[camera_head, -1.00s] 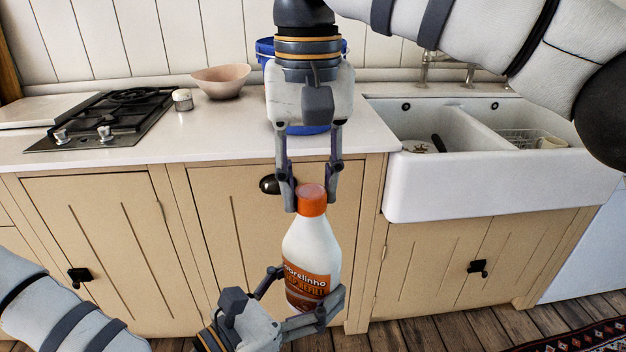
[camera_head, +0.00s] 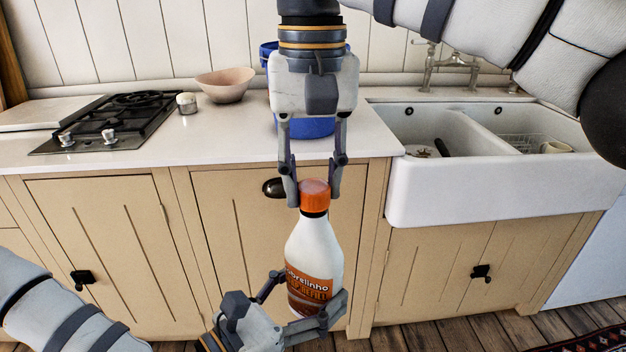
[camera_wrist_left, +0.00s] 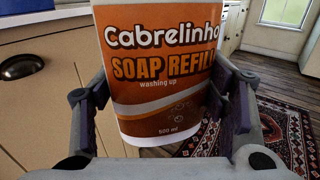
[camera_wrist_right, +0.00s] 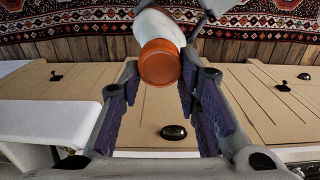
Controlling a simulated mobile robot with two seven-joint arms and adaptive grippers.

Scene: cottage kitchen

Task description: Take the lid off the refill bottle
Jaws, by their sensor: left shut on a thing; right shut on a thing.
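The refill bottle (camera_head: 314,255) is white with an orange-brown label and stands upright in front of the cabinets. My left gripper (camera_head: 308,298) is shut around its lower body; the label (camera_wrist_left: 160,70) fills the left wrist view between the fingers. The orange lid (camera_head: 315,197) is at the bottle's top, between the fingertips of my right gripper (camera_head: 314,190), which comes from above and is shut on it. A thin dark band shows between lid and white shoulder; I cannot tell whether the lid is fully clear of the neck. The lid also shows in the right wrist view (camera_wrist_right: 160,63).
Behind are the worktop (camera_head: 220,135) with a hob (camera_head: 110,120), a pink bowl (camera_head: 224,85), a small pot (camera_head: 187,103) and a blue container (camera_head: 310,127). A white double sink (camera_head: 450,195) is at right. Cabinet doors with dark knobs stand close behind the bottle.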

